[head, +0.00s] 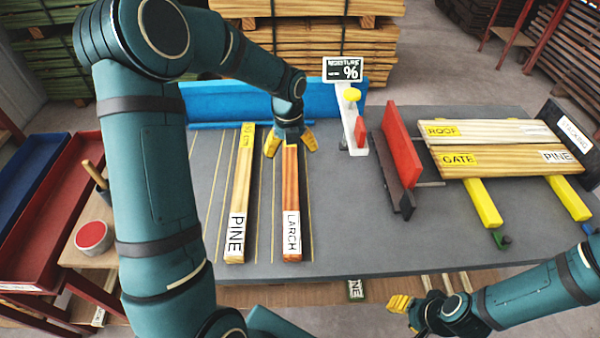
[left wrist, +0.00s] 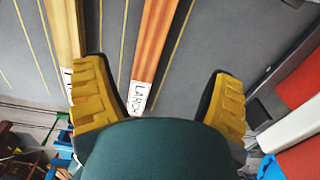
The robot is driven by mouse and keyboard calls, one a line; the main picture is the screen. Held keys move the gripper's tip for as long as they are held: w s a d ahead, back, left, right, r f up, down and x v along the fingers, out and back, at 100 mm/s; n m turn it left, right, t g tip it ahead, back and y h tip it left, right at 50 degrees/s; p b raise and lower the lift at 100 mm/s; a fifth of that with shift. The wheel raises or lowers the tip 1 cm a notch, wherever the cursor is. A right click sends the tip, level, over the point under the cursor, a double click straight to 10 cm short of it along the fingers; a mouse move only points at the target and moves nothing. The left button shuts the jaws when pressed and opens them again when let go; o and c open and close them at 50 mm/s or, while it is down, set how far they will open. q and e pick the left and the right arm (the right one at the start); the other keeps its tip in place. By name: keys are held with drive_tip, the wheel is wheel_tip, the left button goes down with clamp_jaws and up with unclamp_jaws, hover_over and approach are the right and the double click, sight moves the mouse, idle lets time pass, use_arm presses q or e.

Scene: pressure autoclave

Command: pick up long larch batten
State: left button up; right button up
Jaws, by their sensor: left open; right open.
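The larch batten (head: 291,215) lies on the grey bench with its length running away from me, a white LARCH label at its near end. It also shows in the left wrist view (left wrist: 158,40). My left gripper (head: 290,141) is open above its far end, with one yellow finger on each side. In the left wrist view the open fingers (left wrist: 160,95) are apart from the batten's sides. Whether the fingertips touch the bench is unclear. A pine batten (head: 240,190) lies parallel to the left. My right gripper (head: 400,303) is open and empty, beyond the bench's front edge.
A blue fence (head: 230,103) runs along the bench's back. A moisture meter (head: 353,125) and a red upright board (head: 401,145) stand to the right. Labelled boards (head: 490,133) rest on yellow bars. Red (head: 45,215) and blue trays stand left. The front middle of the bench (head: 355,235) is clear.

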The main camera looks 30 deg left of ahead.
sight(290, 176)
use_arm(q)
drive_tip(key=shift+m, duration=0.7)
drive_tip(key=f, duration=0.2)
drive_tip(key=a+f+b, duration=0.1)
drive_tip(key=f, duration=0.2)
drive_tip(key=f+b, duration=0.1)
drive_tip(key=f, duration=0.1)
drive_tip(key=shift+w+a+f, duration=0.2)
drive_tip(key=shift+w+f, duration=0.05)
drive_tip(key=shift+w, duration=0.15)
wheel_tip(290, 176, down, 5)
drive_tip(key=shift+d+f+b, duration=0.1)
drive_tip(key=shift+d+b, duration=0.05)
drive_tip(key=shift+b, duration=0.7)
drive_tip(key=c, duration=1.4)
